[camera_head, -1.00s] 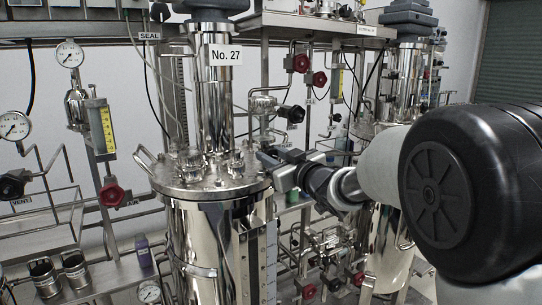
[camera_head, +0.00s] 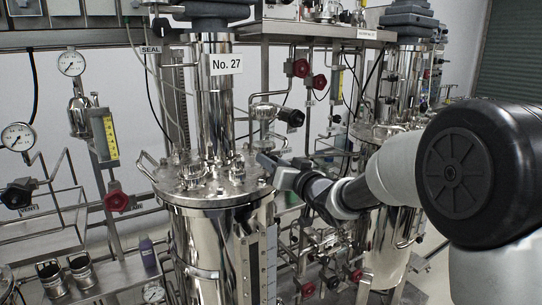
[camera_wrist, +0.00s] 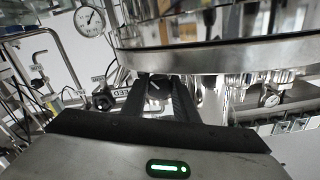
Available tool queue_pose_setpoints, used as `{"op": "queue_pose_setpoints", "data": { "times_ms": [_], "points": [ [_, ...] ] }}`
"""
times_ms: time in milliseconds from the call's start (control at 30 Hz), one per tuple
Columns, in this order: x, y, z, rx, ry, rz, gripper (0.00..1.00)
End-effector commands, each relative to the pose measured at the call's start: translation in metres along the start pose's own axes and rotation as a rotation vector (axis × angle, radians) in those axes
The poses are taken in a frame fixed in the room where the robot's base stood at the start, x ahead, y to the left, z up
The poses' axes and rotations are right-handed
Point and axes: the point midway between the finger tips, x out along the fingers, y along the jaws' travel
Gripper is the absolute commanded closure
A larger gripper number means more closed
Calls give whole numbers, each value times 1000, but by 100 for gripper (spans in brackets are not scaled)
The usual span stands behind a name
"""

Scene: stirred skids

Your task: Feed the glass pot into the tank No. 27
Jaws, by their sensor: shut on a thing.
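Tank No. 27 (camera_head: 208,240) is the tall polished steel vessel left of centre in the head view, with its name plate (camera_head: 227,64) on the upper column. Its flanged lid (camera_head: 180,182) carries several fittings. My gripper (camera_head: 265,160) is at the right edge of this lid, about level with the fittings. In the wrist view my dark fingers (camera_wrist: 165,92) are close together, below a wide steel rim (camera_wrist: 220,57). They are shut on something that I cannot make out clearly. I cannot identify a glass pot in either view.
A second steel tank (camera_head: 385,240) stands to the right, behind my arm. Pipes and red-handled valves (camera_head: 301,68) fill the space between the tanks. Gauges (camera_head: 17,136) and a shelf with two metal cups (camera_head: 83,271) are at the left.

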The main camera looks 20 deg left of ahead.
Motion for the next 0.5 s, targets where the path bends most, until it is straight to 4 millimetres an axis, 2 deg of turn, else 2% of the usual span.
{"op": "queue_pose_setpoints", "data": {
  "times_ms": [200, 500],
  "points": [
    [0, 0, -2, 100, 2, 0, 96],
    [0, 0, -1, 149, 2, 0, 96]
  ]
}}
